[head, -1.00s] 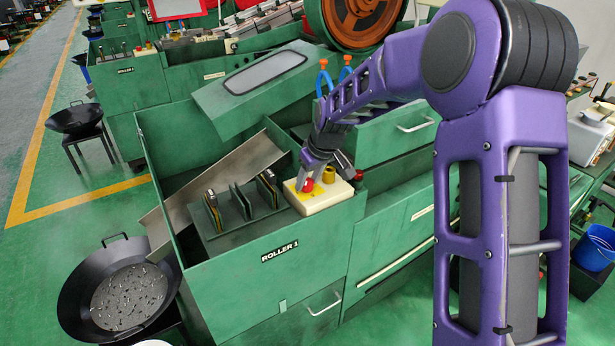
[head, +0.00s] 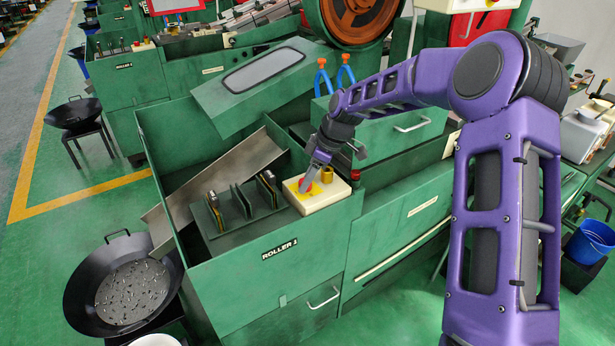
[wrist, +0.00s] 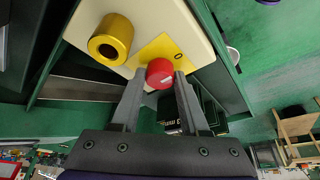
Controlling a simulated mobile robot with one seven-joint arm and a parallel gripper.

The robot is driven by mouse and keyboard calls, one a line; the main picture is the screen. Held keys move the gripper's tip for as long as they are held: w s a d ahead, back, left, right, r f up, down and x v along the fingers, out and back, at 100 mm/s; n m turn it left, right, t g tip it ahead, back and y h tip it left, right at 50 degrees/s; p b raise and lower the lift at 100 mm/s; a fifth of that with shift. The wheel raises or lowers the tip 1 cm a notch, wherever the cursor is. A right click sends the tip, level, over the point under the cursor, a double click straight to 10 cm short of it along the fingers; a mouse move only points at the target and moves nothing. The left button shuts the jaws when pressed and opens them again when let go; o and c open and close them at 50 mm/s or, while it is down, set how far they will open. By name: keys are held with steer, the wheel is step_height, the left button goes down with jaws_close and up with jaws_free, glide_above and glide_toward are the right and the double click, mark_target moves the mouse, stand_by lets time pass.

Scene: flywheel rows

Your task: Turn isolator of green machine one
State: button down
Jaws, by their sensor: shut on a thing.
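The green machine labelled ROLLER 1 (head: 280,250) fills the middle of the head view. On its front corner is a cream control box (head: 325,199) with a yellow plate, a red knob (head: 305,187) and a brass-coloured cylinder (head: 327,174). My gripper (head: 308,184) reaches down to the red knob from above and is shut on it. In the wrist view the red knob (wrist: 159,72) sits between the two grey fingertips, over the yellow plate (wrist: 160,50). The brass cylinder (wrist: 110,40) stands to its left, clear of the fingers.
A grey sloping chute (head: 225,175) and upright plates (head: 240,200) lie left of the box. A small red button (head: 355,174) is to its right. A black pan of small metal parts (head: 125,280) stands at front left.

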stand_by(0.5)
steer(key=shift+c, duration=2.1)
jaws_free()
steer(key=p+v, duration=0.1)
steer(key=v, duration=1.6)
steer(key=shift+r+p, duration=0.2)
steer(key=shift+p, duration=0.15)
steer(key=shift+f, duration=0.1)
